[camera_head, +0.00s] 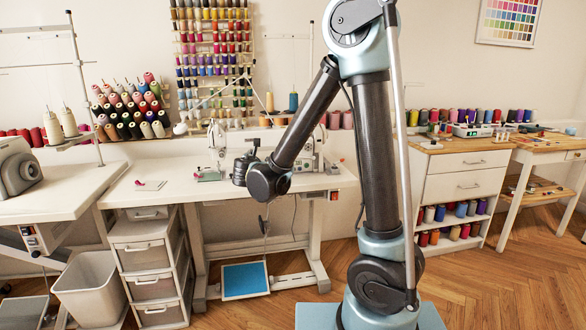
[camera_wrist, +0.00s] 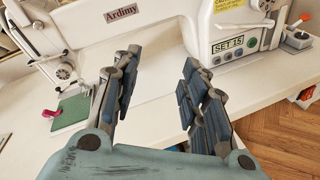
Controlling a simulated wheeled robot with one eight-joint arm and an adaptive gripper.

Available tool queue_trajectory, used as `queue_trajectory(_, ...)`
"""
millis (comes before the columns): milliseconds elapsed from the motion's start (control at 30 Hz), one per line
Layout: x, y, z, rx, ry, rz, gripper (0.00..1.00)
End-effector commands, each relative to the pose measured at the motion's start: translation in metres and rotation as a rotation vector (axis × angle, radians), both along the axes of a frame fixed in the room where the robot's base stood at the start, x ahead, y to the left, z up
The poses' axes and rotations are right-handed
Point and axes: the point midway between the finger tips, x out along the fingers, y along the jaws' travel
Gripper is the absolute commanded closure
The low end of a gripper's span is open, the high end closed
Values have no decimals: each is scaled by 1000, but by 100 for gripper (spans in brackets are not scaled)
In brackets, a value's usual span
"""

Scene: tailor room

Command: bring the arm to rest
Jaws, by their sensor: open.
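My gripper (camera_wrist: 156,92) is open in the wrist view, with its two fingers wide apart and nothing between them. Bare white tabletop shows in the gap. In the head view my gripper (camera_head: 252,143) is a small dark shape over the white sewing table, in front of the sewing machine, and its fingers are hard to make out there. My arm (camera_head: 318,112) rises from the base, bends at the top and slopes down to the left toward the table. The sewing machine (camera_wrist: 150,22), marked "Ardimy", stands just beyond the fingertips. I cannot tell whether they touch anything.
The sewing table (camera_head: 215,192) has free room at its left, near a small red item (camera_head: 150,184). A drawer unit (camera_head: 148,265) and a grey bin (camera_head: 88,288) stand at lower left. A wooden-topped cabinet (camera_head: 460,183) stands at right. Wooden floor (camera_head: 500,285) is open before it.

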Motion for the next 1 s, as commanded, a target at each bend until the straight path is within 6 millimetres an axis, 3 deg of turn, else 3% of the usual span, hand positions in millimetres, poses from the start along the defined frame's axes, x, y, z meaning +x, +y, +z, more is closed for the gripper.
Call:
queue_trajectory(33, 2, -26, 2, 53, 30, -50, 60)
queue_trajectory(233, -2, -109, 1, 280, 139, -239, 60)
queue_trajectory(500, -35, -211, -10, 587, 251, -516, 60)
queue_trajectory(800, -98, -297, -32, 927, 335, -839, 60)
queue_trajectory(1000, -150, -336, -50, 1150, 368, -1062, 60)
